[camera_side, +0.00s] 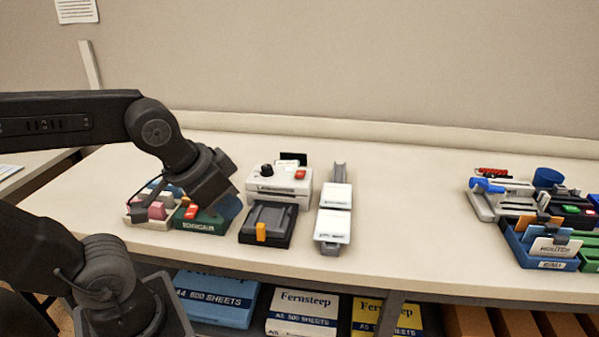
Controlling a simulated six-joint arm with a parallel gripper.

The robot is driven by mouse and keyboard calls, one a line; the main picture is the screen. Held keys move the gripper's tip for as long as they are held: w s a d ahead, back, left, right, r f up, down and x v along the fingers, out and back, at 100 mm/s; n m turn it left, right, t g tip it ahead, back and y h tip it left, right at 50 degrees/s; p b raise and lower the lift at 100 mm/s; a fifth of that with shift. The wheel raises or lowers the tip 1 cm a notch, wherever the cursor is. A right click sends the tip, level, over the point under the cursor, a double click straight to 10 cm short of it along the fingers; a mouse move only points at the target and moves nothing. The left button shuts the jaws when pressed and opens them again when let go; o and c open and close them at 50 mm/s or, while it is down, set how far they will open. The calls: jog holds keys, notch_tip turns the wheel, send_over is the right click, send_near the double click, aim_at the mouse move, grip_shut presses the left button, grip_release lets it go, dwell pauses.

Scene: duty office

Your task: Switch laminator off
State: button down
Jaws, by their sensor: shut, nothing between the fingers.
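A pale grey machine (280,187) with a black knob (267,170) and a red switch (300,174) stands left of centre on the table; it looks like the laminator. The switch's rocker position is too small to tell. A dark slot or sheet shows at its back. My gripper (230,208) points down, just left of the machine and apart from the red switch. It is shut and empty, above or in front of a dark green box (200,224). Its fingertips are hard to make out against the box.
A black device with an orange tab (261,231) sits directly in front of the machine. A pale long-bodied device (334,212) stands to its right. A tray of pink and grey items (150,215) lies left. Organisers (540,250) fill the far right. The table between is clear.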

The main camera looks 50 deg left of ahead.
jog(key=w+a+r+n, duration=0.1)
jog(key=w+r+n, duration=0.1)
jog(key=w, duration=0.5)
jog(key=n+t+h, duration=0.2)
jog(key=n, duration=0.5)
send_over(298, 173)
jog(key=w+a, duration=0.1)
jog(key=a, duration=0.1)
notch_tip(298, 173, down, 2)
jog(key=shift+w+d, duration=0.1)
jog(key=shift+d, duration=0.15)
jog(key=shift+f, duration=0.2)
jog(key=shift+s+d+f, duration=0.2)
jog(key=shift+f, duration=1.2)
jog(key=shift+s+d+f, duration=0.15)
jog(key=shift+d+f, duration=0.05)
jog(key=shift+f, duration=1.25)
jog(key=shift+s+d+f, duration=0.2)
jog(key=shift+f, duration=1.2)
jog(key=shift+f, duration=0.4)
